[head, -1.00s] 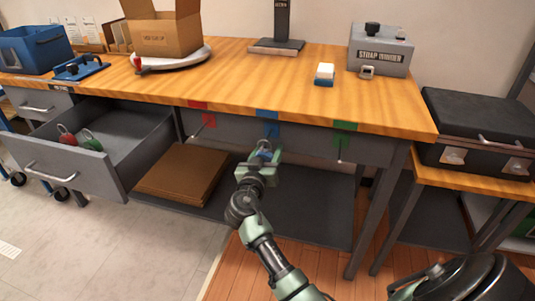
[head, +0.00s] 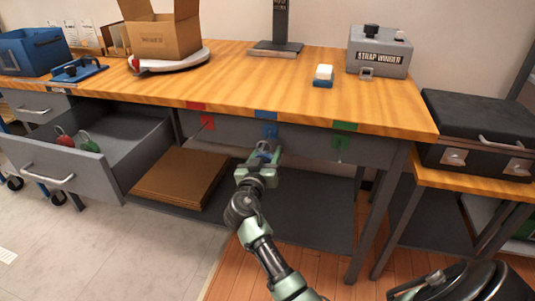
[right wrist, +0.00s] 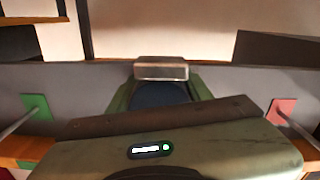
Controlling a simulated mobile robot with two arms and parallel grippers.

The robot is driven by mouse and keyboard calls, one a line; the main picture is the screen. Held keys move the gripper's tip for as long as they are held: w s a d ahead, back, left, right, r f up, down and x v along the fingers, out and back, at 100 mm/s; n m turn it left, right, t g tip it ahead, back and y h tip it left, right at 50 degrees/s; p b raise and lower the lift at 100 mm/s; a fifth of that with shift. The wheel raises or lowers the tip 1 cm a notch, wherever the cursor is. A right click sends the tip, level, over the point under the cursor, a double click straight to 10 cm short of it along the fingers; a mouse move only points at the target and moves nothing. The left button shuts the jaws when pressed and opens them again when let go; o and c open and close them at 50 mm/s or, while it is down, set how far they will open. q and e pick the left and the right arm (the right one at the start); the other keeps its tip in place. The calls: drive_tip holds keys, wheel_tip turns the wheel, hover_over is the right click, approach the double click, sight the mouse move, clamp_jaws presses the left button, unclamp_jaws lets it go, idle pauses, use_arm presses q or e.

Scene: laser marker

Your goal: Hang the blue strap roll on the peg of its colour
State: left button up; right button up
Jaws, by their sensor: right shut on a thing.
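My right gripper (head: 262,157) is shut on the blue strap roll (head: 264,149), just in front of the blue peg plate (head: 264,130) under the bench's front edge. In the right wrist view the roll shows as a dark blue patch (right wrist: 158,95) between the jaws, with a grey metal piece above it. The blue peg itself is hidden behind the roll and gripper, so I cannot tell whether the roll is around it. The red peg plate (head: 207,122) is to the left and the green peg plate (head: 341,142) to the right. My left gripper is not in view.
An open drawer (head: 112,186) at the left holds a red roll (head: 64,138) and a green roll (head: 88,143). Brown cardboard (head: 180,178) lies on the shelf below the bench. The strap winder (head: 379,52) stands on the bench top (head: 240,85). A black case (head: 478,130) is at the right.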

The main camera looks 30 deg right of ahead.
drive_tip(key=o, duration=1.5)
drive_tip(key=shift+s+a+f, duration=0.1)
drive_tip(key=shift+s+a, duration=0.1)
drive_tip(key=shift+a, duration=0.1)
drive_tip(key=v, duration=0.7)
